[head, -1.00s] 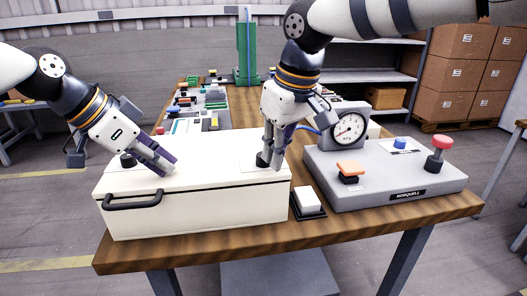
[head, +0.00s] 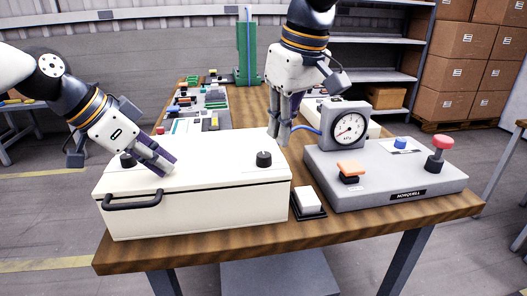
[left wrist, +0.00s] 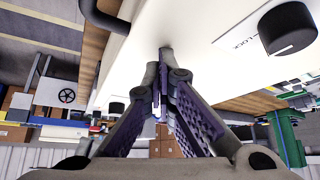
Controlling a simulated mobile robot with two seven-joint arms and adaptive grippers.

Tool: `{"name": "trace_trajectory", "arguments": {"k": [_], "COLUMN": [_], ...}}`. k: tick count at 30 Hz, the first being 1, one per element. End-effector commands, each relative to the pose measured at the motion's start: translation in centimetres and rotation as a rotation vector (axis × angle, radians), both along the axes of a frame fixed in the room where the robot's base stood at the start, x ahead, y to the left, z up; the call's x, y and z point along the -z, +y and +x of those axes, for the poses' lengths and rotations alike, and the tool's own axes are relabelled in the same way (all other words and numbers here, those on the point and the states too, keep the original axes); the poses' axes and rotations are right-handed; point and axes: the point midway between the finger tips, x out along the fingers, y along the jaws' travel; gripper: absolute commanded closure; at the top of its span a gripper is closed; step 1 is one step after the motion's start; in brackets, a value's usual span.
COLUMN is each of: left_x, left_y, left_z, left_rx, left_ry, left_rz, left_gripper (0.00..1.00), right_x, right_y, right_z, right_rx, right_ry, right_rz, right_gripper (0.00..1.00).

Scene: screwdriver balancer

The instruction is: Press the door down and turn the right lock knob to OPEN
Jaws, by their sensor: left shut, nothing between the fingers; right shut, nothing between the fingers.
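The white box (head: 215,212) stands on the bench with its door forming the top and a black handle (head: 132,200) on its front. My left gripper (head: 165,171) is shut, its fingertips against the door's left part, beside the left lock knob (head: 127,159). The left wrist view shows these shut fingertips (left wrist: 165,52) at the white surface and a black knob (left wrist: 288,28) by LOCK lettering. The black right lock knob (head: 263,158) stands uncovered on the door; its setting is too small to read. My right gripper (head: 278,142) is shut and empty, just behind and right of that knob, apart from it.
A small white switch (head: 308,200) sits between box and panel. Various parts lie on the bench behind.

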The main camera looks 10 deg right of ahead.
Motion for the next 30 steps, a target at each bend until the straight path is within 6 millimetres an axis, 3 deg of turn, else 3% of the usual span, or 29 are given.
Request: {"name": "trace_trajectory", "arguments": {"k": [1, 11, 24, 30], "left_x": [0.9, 0.7, -5.8, -7.0], "left_y": [0.1, 0.0, 0.0, 0.0], "left_z": [-0.1, -0.1, 0.0, -0.1], "left_rx": [0.002, 0.002, 0.000, 0.001], "left_ry": [0.015, 0.013, -0.003, 0.001], "left_rz": [0.006, 0.006, 0.003, 0.000], "left_gripper": [1.00, 1.00, 1.00, 1.00], "right_x": [0.0, -0.5, -4.4, -4.8], "right_y": [0.0, 0.1, 0.1, 0.1], "right_z": [0.1, 0.0, -1.0, -1.1], "right_rx": [0.000, -0.001, -0.002, -0.001], "right_ry": [0.004, 0.002, -0.055, -0.060], "right_rz": [0.000, 0.002, 0.003, 0.002], "right_gripper": [1.00, 1.00, 1.00, 1.00]}}
